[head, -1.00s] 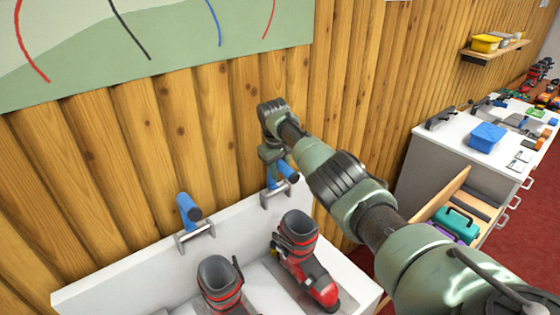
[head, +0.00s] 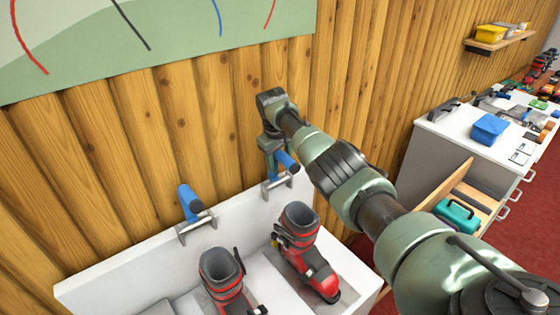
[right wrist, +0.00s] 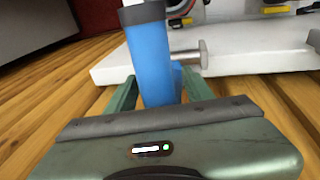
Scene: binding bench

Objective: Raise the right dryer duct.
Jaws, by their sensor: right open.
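The right dryer duct (head: 287,161) is a blue tube on a grey bracket at the back wall of the white dryer (head: 110,290). It sticks out above the right ski boot. My right gripper (head: 269,148) is at this duct. In the right wrist view the blue duct (right wrist: 150,62) stands between the two green fingers, and the jaws look open around it. I cannot tell if a finger touches it. The left dryer duct (head: 189,202) is a similar blue tube on its own bracket, with nothing on it. My left gripper is out of view.
Two dark grey and red ski boots stand on the dryer, the left boot (head: 222,280) and the right boot (head: 304,250). The plank wall (head: 130,150) is close behind my gripper. A white bench (head: 450,135) with an open drawer stands at the right.

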